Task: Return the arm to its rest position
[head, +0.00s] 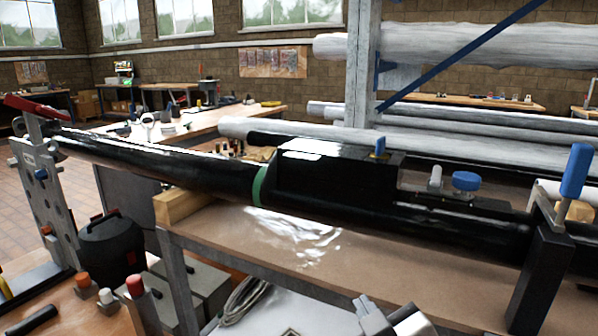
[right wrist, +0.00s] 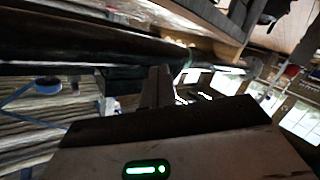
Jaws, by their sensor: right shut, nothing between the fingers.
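My right gripper (head: 368,306) shows at the bottom edge of the head view, in front of the workbench. Its fingers are shut with nothing between them. In the right wrist view the closed fingers (right wrist: 157,88) point toward the long black mast, which crosses the upper part of that view, and they look apart from it. The rest of my right arm is mostly cut off in the head view. My left gripper is not in view. The black mast (head: 330,200) with a green band lies across the bench in the head view.
A support with a blue handle (head: 575,172) stands at the right, and a grey stand with a red lever (head: 38,108) at the left. The bench top (head: 300,240) is mostly bare. A rack of pale tubes is behind.

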